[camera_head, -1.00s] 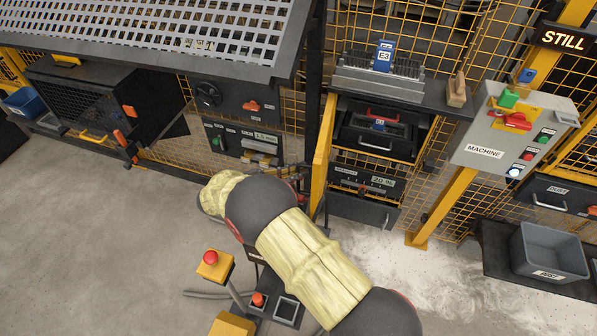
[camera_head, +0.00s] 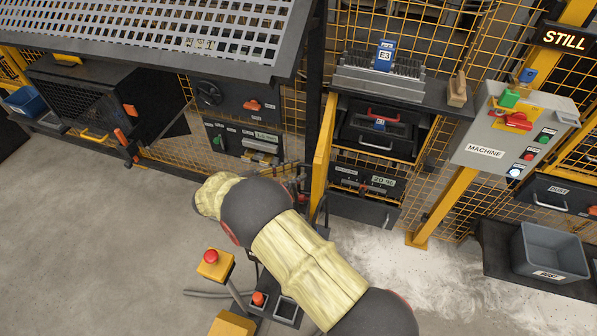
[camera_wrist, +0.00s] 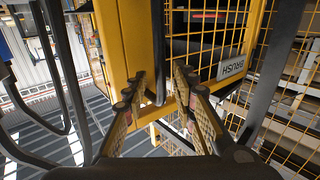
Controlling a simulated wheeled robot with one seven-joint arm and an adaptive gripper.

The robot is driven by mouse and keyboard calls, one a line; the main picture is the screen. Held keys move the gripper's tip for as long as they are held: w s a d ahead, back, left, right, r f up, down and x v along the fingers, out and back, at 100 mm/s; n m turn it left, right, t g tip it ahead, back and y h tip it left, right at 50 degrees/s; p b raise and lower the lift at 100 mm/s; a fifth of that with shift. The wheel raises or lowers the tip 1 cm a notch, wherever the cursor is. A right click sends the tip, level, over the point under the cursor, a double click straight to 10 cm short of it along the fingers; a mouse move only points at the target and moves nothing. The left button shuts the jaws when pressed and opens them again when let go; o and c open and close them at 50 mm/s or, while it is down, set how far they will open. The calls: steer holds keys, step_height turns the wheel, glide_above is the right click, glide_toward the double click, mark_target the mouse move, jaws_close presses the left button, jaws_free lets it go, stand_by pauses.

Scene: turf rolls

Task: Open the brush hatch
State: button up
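In the wrist view a yellow-framed mesh hatch (camera_wrist: 205,88) carries a label reading BRUSH (camera_wrist: 231,67), upside down. A grey upright bar (camera_wrist: 158,45) runs along its left side. My gripper (camera_wrist: 160,82) is open, its two fingers pointing at the hatch. The lower end of the bar shows between the fingertips; I cannot tell whether they touch it. In the head view a yellow panel (camera_head: 322,150) stands nearly edge-on at the middle, and my arm ends just left of it.
A machine box (camera_head: 485,150) with buttons stands at the right, and a grey bin (camera_head: 548,252) below it. A post with a red button (camera_head: 211,257) stands near my arm. Pale dust (camera_head: 430,280) covers the floor at right. Open floor lies at left.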

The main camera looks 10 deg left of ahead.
steer(key=v, duration=1)
steer(key=shift+s+a, duration=0.2)
